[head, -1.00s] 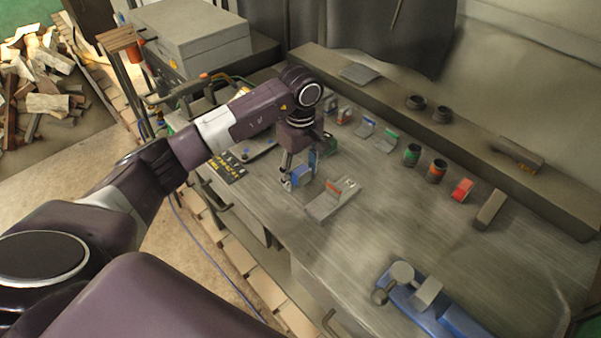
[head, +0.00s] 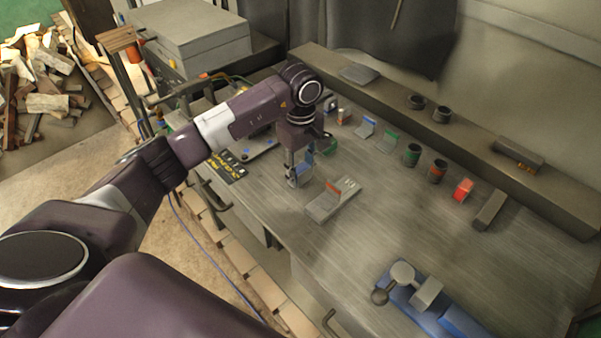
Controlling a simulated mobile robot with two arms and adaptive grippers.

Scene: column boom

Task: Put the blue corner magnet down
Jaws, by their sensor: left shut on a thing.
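My left gripper (head: 297,178) points down over the workbench, left of the middle. It is shut on the blue corner magnet (head: 304,169), which is mostly hidden by the fingers. The magnet is close to the bench top (head: 400,220), just left of a flat grey piece with a red and silver part. I cannot tell whether the magnet touches the bench. My right gripper is not in view.
The grey piece (head: 325,207) lies right beside the gripper. A blue-edged piece (head: 365,128), a green-edged piece (head: 390,142), dark cups (head: 411,155) and a red block (head: 463,190) stand farther right. A blue clamp-like tool (head: 430,310) lies in front. The middle bench is clear.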

